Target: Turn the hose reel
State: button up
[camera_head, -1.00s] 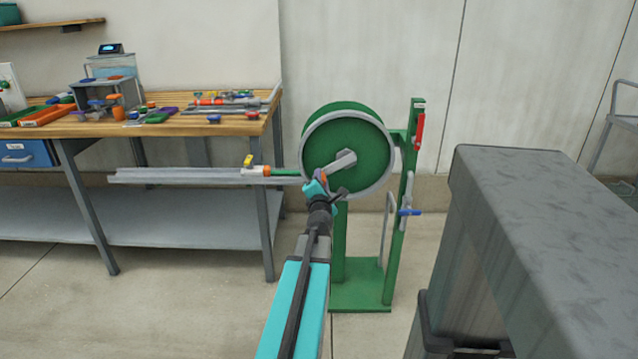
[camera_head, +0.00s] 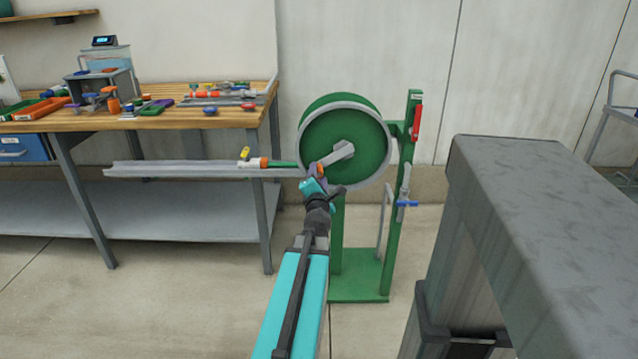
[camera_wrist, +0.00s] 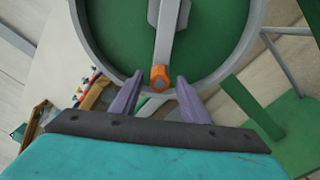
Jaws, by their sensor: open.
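The hose reel (camera_head: 365,160) is a green drum with a grey rim on a green stand (camera_head: 388,240). A grey crank arm (camera_head: 336,157) runs from its hub down to the left. The crank ends in an orange knob (camera_wrist: 160,77), seen end-on in the wrist view. My gripper (camera_head: 318,173) is at the lower left of the reel. In the wrist view, its two purple fingers (camera_wrist: 158,92) are open, one on each side of the knob. Clear gaps show between the fingers and the knob. In the head view, my gripper partly hides the knob.
A grey trough (camera_head: 180,169) with a yellow-handled valve (camera_head: 246,155) and green hose end lies left of the reel. A wooden workbench (camera_head: 170,119) with loose parts stands behind it. A large grey block (camera_head: 550,190) stands at the right. Floor is clear around the stand.

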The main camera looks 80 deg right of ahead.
jog(key=shift+s+a, duration=0.15)
jog(key=shift+a, duration=0.8)
jog(key=shift+r+p, duration=0.1)
jog(key=shift+p, duration=0.3)
jog(key=shift+s+a+p, duration=0.2)
jog(key=shift+a+p, duration=0.8)
jog(key=shift+p, duration=0.75)
jog(key=shift+a, duration=0.1)
